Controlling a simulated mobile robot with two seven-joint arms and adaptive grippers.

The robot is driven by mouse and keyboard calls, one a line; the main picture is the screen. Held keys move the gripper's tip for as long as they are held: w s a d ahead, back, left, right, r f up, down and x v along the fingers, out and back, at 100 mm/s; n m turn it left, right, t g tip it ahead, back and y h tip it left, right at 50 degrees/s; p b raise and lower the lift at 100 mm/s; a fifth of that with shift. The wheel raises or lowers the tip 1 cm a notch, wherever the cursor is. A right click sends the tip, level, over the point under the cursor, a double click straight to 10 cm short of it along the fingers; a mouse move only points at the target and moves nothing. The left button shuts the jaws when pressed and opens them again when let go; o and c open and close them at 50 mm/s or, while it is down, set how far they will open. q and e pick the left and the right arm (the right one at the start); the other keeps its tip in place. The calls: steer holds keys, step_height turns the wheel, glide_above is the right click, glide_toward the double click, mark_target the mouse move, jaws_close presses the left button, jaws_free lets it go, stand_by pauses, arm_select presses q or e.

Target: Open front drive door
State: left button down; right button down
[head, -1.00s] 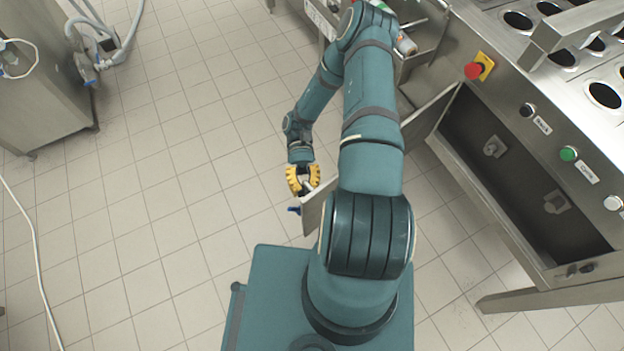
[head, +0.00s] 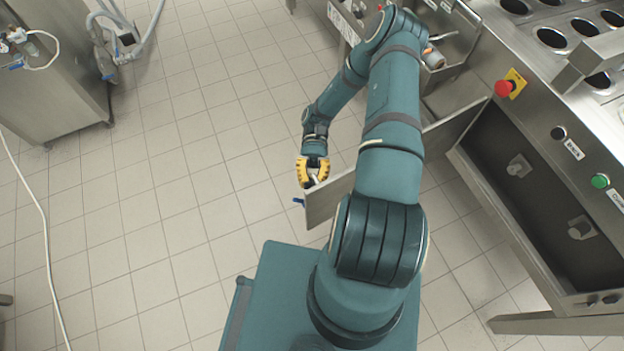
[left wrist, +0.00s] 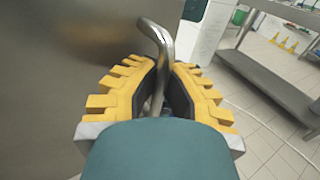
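The front drive door (head: 335,196) is a flat steel panel swung wide out from the machine, with its free edge near my arm. Behind it the dark drive compartment (head: 535,190) stands exposed. My left gripper (head: 313,182), with yellow fingers, is at the door's free edge. In the left wrist view the bent steel door handle (left wrist: 158,42) runs between the fingers of the left gripper (left wrist: 163,90), which are closed around it. The door's face (left wrist: 60,70) fills the left of that view. My left arm hides part of the door in the head view. My right gripper is not in view.
The machine (head: 590,130) stands at the right with a red emergency stop (head: 504,89) and a green button (head: 600,181). A steel cabinet (head: 50,70) with hoses stands at the upper left. A white hose (head: 45,235) lies on the floor. The tiled floor between is clear.

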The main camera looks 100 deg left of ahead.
arm_select(q)
steer(key=c, duration=1)
jaws_free()
steer(key=shift+w+a+f, duration=0.15)
steer(key=shift+w, duration=0.05)
steer(key=shift+s, duration=0.1)
steer(key=a, duration=0.4)
steer(key=s+a, duration=0.1)
steer(key=a, duration=0.6)
steer(key=shift+s+a, duration=0.3)
steer(key=shift+a, duration=0.1)
